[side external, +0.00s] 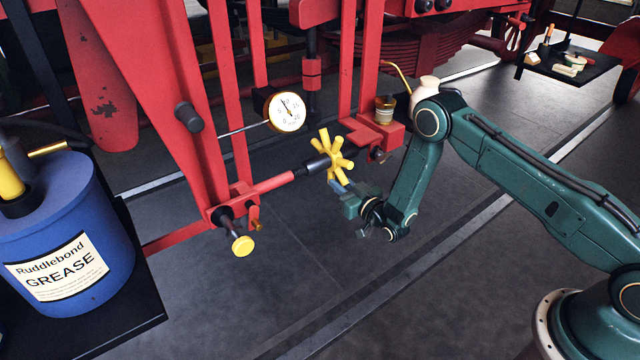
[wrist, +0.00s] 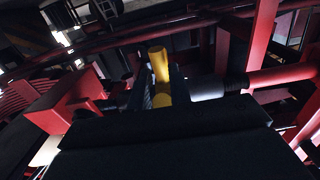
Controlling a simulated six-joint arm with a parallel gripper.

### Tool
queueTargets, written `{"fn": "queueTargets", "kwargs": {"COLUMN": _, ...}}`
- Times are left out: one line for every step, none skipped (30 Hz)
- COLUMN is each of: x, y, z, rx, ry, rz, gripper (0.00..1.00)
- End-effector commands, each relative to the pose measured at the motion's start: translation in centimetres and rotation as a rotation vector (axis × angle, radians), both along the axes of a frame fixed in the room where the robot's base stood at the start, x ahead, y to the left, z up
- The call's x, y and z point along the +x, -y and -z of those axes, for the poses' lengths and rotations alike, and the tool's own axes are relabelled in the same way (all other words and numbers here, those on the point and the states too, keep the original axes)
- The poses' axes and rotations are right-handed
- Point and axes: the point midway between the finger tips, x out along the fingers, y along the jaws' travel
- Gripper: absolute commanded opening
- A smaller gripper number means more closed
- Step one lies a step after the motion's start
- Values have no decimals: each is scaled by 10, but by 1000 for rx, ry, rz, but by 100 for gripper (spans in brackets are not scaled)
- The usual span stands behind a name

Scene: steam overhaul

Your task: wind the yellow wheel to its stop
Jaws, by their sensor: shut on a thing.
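The yellow wheel (side external: 330,156) has several stubby spokes and sits on the dark end of a red shaft (side external: 272,186). My gripper (side external: 343,187) is at the lower side of the wheel and shut on one of its spokes. In the wrist view, a yellow spoke (wrist: 160,68) stands up between my dark jaws (wrist: 155,97), with the wheel's dark hub (wrist: 205,87) to its right. The jaws and gripper body hide most of the wheel there.
A round dial gauge (side external: 287,112) hangs behind and left of the wheel. A red bracket with a cup (side external: 385,108) stands just right of it. A yellow knob (side external: 243,246) is lower left. A blue grease drum (side external: 65,235) stands far left. The floor below is clear.

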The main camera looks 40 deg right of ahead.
Motion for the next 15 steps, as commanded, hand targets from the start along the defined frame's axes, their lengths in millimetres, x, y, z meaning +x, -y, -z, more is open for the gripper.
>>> {"fn": "queueTargets", "kwargs": {"x": 0, "y": 1, "z": 2, "rx": 0, "ry": -5, "rz": 1, "gripper": 0}}
{"fn": "queueTargets", "kwargs": {"x": 0, "y": 1, "z": 2, "rx": 0, "ry": -5, "rz": 1, "gripper": 0}}
{"fn": "queueTargets", "kwargs": {"x": 0, "y": 1, "z": 2, "rx": 0, "ry": -5, "rz": 1, "gripper": 0}}
{"fn": "queueTargets", "kwargs": {"x": 0, "y": 1, "z": 2, "rx": 0, "ry": -5, "rz": 1, "gripper": 0}}
{"fn": "queueTargets", "kwargs": {"x": 0, "y": 1, "z": 2, "rx": 0, "ry": -4, "rz": 1, "gripper": 0}}
{"fn": "queueTargets", "kwargs": {"x": 0, "y": 1, "z": 2, "rx": 0, "ry": -4, "rz": 1, "gripper": 0}}
{"fn": "queueTargets", "kwargs": {"x": 0, "y": 1, "z": 2, "rx": 0, "ry": -4, "rz": 1, "gripper": 0}}
{"fn": "queueTargets", "kwargs": {"x": 0, "y": 1, "z": 2, "rx": 0, "ry": -4, "rz": 1, "gripper": 0}}
{"fn": "queueTargets", "kwargs": {"x": 0, "y": 1, "z": 2, "rx": 0, "ry": -4, "rz": 1, "gripper": 0}}
{"fn": "queueTargets", "kwargs": {"x": 1, "y": 1, "z": 2, "rx": 0, "ry": -3, "rz": 1, "gripper": 0}}
{"fn": "queueTargets", "kwargs": {"x": 1, "y": 1, "z": 2, "rx": 0, "ry": -3, "rz": 1, "gripper": 0}}
{"fn": "queueTargets", "kwargs": {"x": 2, "y": 1, "z": 3, "rx": 0, "ry": -3, "rz": 1, "gripper": 0}}
{"fn": "queueTargets", "kwargs": {"x": 2, "y": 1, "z": 3, "rx": 0, "ry": -2, "rz": 1, "gripper": 0}}
{"fn": "queueTargets", "kwargs": {"x": 3, "y": 1, "z": 4, "rx": 0, "ry": -2, "rz": 1, "gripper": 0}}
{"fn": "queueTargets", "kwargs": {"x": 3, "y": 1, "z": 5, "rx": 0, "ry": -2, "rz": 1, "gripper": 0}}
